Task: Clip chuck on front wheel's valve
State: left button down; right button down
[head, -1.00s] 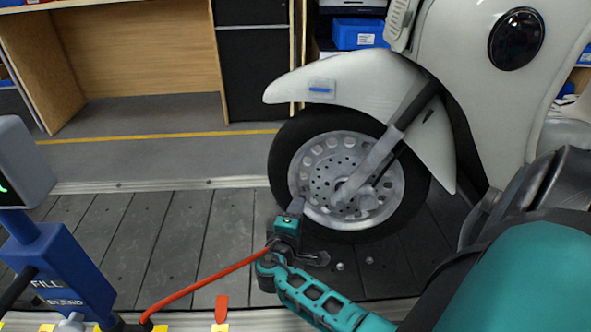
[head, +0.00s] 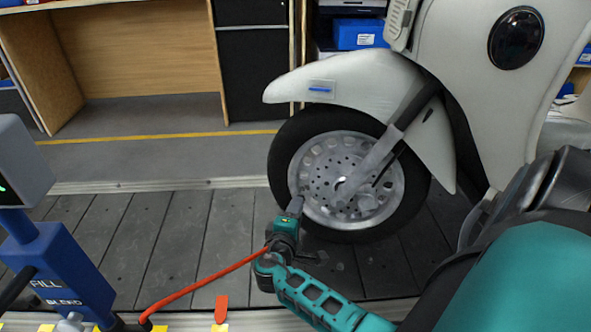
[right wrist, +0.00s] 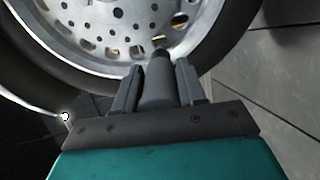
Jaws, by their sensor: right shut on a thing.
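The front wheel (head: 309,163) of the white scooter stands upright, with a black tyre and a grey perforated rim. My right gripper (head: 293,209) is at the lower left of the wheel, close to the rim. It is shut on the grey chuck (right wrist: 157,86), which shows between the two fingers in the right wrist view. The chuck's dark tip points at the rim's edge (right wrist: 95,55). The valve itself is too small or hidden to make out, and I cannot tell whether the chuck touches it. A red hose (head: 200,289) runs from my gripper to the blue inflator post. My left gripper is not in view.
The blue inflator post (head: 62,262) with a grey display head (head: 20,165) stands at the left. The white fender (head: 345,77) hangs over the wheel. A red tab (head: 221,309) stands at the front edge. The dark slats (head: 165,235) left of the wheel are clear.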

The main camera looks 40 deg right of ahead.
jog(key=shift+w+d+f+b, duration=0.1)
jog(key=shift+w+d+b, duration=0.25)
jog(key=shift+d, duration=0.25)
dwell(0.3)
jog(key=c, duration=0.6)
grip_release()
jog(key=shift+o, duration=0.2)
